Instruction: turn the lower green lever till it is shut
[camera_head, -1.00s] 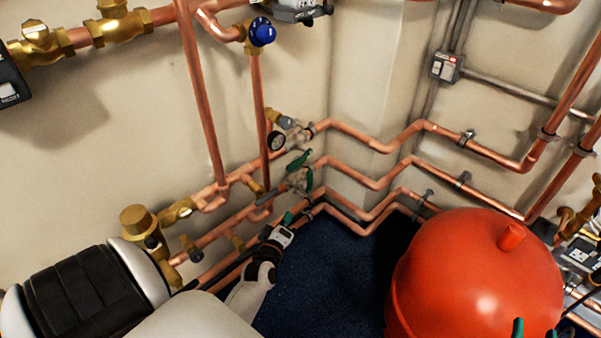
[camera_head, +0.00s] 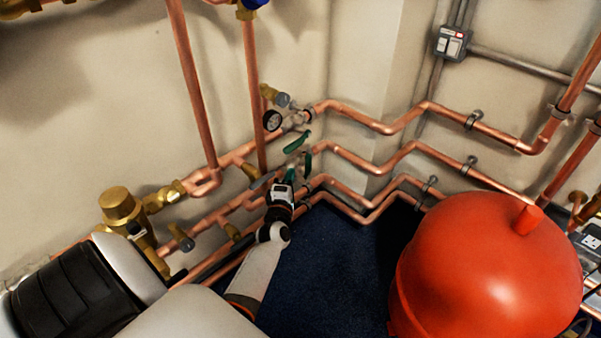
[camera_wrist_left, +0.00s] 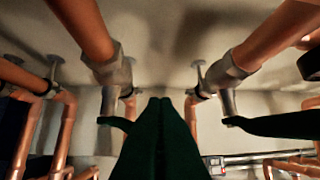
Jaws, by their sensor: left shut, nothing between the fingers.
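Two green levers sit on valves of the copper pipes in the corner. The upper green lever (camera_head: 297,142) lies slanted, and the lower green lever (camera_head: 308,164) hangs nearly upright below it. My left gripper (camera_head: 291,175) is shut and empty, just below and left of the lower lever. In the left wrist view its dark green fingers (camera_wrist_left: 160,115) are together, between a left lever (camera_wrist_left: 115,122) and a right lever (camera_wrist_left: 275,125). I cannot tell which of these is the lower one. No clear contact shows. My right gripper is out of view.
Copper pipes (camera_head: 345,160) run along both walls around the corner. A large red tank (camera_head: 485,270) stands at the right. The dark blue floor (camera_head: 330,265) between it and my left arm is clear.

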